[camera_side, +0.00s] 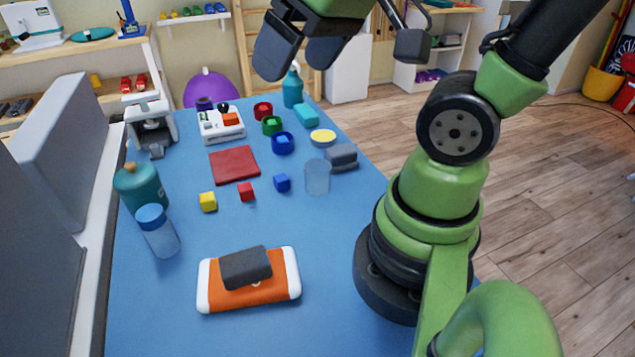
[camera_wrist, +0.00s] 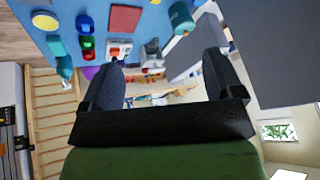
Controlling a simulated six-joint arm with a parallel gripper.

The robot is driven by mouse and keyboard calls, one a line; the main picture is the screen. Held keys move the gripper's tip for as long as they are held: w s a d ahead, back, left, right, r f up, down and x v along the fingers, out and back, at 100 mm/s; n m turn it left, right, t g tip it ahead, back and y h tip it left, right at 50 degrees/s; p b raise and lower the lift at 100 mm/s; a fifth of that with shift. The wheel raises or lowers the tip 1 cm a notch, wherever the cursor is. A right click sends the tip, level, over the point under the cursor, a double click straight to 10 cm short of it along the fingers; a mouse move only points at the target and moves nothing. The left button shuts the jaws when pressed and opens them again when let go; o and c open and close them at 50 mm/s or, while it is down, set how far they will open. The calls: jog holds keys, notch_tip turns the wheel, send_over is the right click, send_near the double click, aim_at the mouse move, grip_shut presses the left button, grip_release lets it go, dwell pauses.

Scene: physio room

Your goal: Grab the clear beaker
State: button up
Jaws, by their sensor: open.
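The clear beaker (camera_side: 317,176) stands upright on the blue table (camera_side: 335,240), right of the blue cube and beside the dark grey blocks. I cannot make it out in the wrist view. My gripper (camera_side: 297,62) is high above the far part of the table, well above and apart from the beaker. In the wrist view my gripper (camera_wrist: 160,72) shows its two dark fingers spread wide with nothing between them.
Yellow (camera_side: 208,202), red (camera_side: 246,191) and blue (camera_side: 282,183) cubes lie left of the beaker. Dark grey blocks (camera_side: 342,157) sit close behind it.

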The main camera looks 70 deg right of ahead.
jog(key=w+d+f+n+g, duration=0.2)
jog(key=w+d+f, duration=0.1)
jog(key=d+f, duration=0.15)
jog(key=n+g, duration=0.4)
jog(key=n, duration=0.1)
send_near(317, 178)
jog(key=d, duration=0.1)
jog(key=shift+h, duration=0.3)
jog(key=shift+w+d+f, duration=0.1)
jog(key=shift+w+f, duration=0.05)
jog(key=shift+f, duration=1.7)
jog(key=shift+w+d+f, duration=0.15)
jog(key=shift+w+f, duration=0.05)
jog(key=shift+f, duration=1.7)
jog(key=shift+w+d+f, duration=0.1)
jog(key=shift+w+f, duration=0.05)
jog(key=shift+f, duration=1.7)
jog(key=c, duration=1)
